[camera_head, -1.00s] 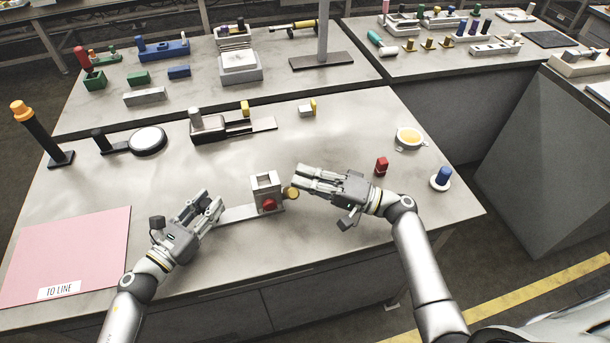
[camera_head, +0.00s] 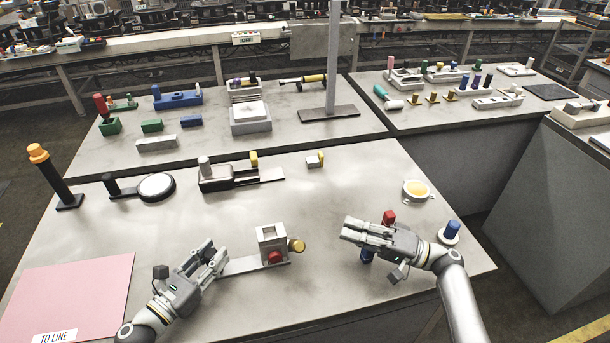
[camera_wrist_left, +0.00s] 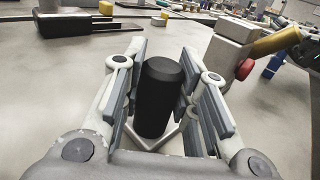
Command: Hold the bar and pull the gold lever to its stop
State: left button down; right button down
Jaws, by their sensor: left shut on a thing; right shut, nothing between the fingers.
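The grey block fixture (camera_head: 272,247) has a square opening on top and a red knob (camera_head: 275,258) in front. The gold lever (camera_head: 297,245) sticks out from its right side, and shows in the left wrist view (camera_wrist_left: 277,42). A flat grey plate runs left from the fixture to my left gripper (camera_head: 219,260). In the left wrist view that gripper is shut on an upright black bar (camera_wrist_left: 160,95) at the plate's end. My right gripper (camera_head: 350,232) is shut and empty, a clear gap to the right of the gold lever. The lever's exact angle is hard to tell.
A red peg (camera_head: 389,216) stands behind my right gripper; a blue piece (camera_head: 367,256) shows below it. A blue knob (camera_head: 451,231) and yellow-topped dish (camera_head: 416,190) are at right. A pink mat (camera_head: 75,290) lies at left. Table between fixture and back row is clear.

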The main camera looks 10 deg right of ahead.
pick_arm(q)
jog(key=shift+f, duration=0.15)
jog(key=c, duration=1.1)
grip_release()
jog(key=shift+o, duration=0.2)
jog(key=v, duration=1.2)
jog(key=shift+d, duration=0.1)
